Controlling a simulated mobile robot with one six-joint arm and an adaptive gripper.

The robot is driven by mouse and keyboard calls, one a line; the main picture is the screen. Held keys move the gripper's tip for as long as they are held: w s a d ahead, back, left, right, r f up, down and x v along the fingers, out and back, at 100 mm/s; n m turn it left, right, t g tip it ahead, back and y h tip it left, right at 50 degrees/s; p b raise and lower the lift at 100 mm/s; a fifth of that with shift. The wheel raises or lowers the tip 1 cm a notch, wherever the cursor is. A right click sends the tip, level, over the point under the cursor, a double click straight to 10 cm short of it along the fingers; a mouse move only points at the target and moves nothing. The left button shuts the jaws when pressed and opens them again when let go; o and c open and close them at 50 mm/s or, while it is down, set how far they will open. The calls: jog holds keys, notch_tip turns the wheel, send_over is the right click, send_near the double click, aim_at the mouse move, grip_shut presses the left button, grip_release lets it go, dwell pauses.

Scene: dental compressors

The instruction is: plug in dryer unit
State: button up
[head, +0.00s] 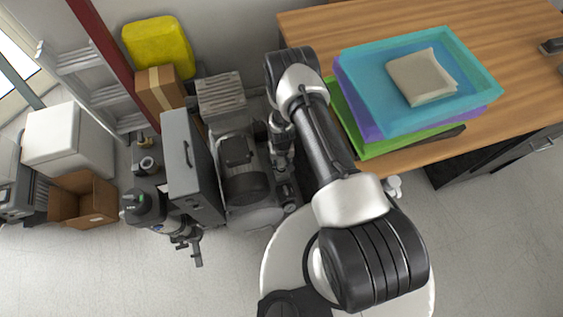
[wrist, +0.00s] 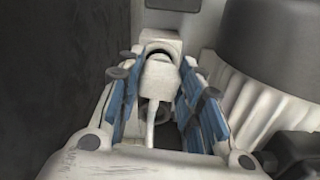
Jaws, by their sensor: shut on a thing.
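In the wrist view my gripper (wrist: 160,78) points away from the camera, its blue-padded fingers on both sides of a white plug (wrist: 158,78). The gripper is shut on the plug. A white cord (wrist: 150,128) runs from the plug back between the fingers. A pale block with a dark round opening (wrist: 160,47) lies straight beyond the plug, very close to its far end. I cannot tell whether the plug is inside the opening or only in front of it. In the head view my arm reaches down beside the grey compressor (head: 243,178); the plug cannot be made out there.
A ribbed pale motor housing (wrist: 265,95) stands close on the right in the wrist view, and a dark panel (wrist: 50,90) on the left. In the head view a grey cabinet (head: 187,165) stands left of the compressor, and a wooden table with stacked trays (head: 365,75) is at right.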

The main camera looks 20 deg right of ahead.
jog(key=shift+f, duration=0.15)
jog(key=shift+f+b, duration=0.75)
jog(key=shift+f, duration=0.05)
jog(key=o, duration=1.1)
jog(key=shift+o, duration=0.2)
jog(key=shift+r, duration=0.1)
notch_tip(320, 180, up, 12)
